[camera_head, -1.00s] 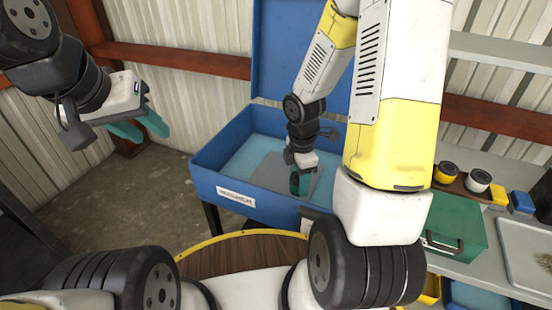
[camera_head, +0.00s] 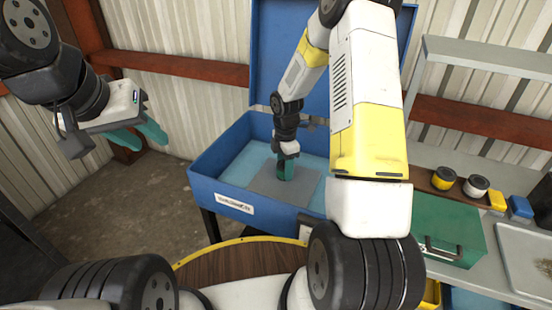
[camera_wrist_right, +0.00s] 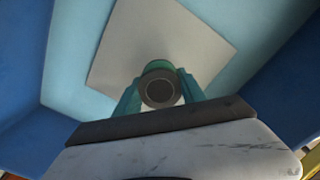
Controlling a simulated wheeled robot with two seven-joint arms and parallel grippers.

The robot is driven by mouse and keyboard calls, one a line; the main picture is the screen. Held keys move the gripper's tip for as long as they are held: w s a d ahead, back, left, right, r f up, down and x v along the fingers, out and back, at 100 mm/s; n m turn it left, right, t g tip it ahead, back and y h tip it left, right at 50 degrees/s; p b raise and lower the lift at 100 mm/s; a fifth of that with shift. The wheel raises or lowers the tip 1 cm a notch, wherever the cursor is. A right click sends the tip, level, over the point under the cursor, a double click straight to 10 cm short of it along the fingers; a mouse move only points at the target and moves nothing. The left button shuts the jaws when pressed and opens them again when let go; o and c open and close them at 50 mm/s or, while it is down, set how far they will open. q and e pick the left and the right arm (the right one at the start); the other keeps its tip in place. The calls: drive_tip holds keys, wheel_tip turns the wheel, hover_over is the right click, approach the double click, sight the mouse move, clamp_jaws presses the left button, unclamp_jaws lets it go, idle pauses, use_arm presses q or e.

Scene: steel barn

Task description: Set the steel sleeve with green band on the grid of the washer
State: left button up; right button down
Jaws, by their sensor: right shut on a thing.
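The washer (camera_head: 212,198) is an open blue tub with its lid raised behind it. Its grid (camera_head: 262,184) is a flat grey square inside, and it also shows in the right wrist view (camera_wrist_right: 125,50). My right gripper (camera_head: 286,171) is over the grid, its teal fingers pointing down. It is shut on the steel sleeve with green band (camera_wrist_right: 159,89), seen end-on between the fingers in the right wrist view. The fingers mostly hide the sleeve in the head view. I cannot tell whether it touches the grid. My left gripper (camera_head: 139,135) is open and empty, left of the washer.
On the right bench, a sleeve with a yellow band (camera_head: 443,179) and one with a pale band (camera_head: 476,187) stand in a wooden tray. A green toolbox (camera_head: 452,228) and a metal tray (camera_head: 525,255) are near them. The washer's walls surround the grid.

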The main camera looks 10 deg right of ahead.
drive_tip(key=shift+w+f, duration=0.1)
drive_tip(key=shift+w, duration=0.35)
drive_tip(key=shift+s+f, duration=0.1)
drive_tip(key=shift+f, duration=1.55)
drive_tip(key=shift+f, duration=0.2)
drive_tip(key=c, duration=0.7)
unclamp_jaws()
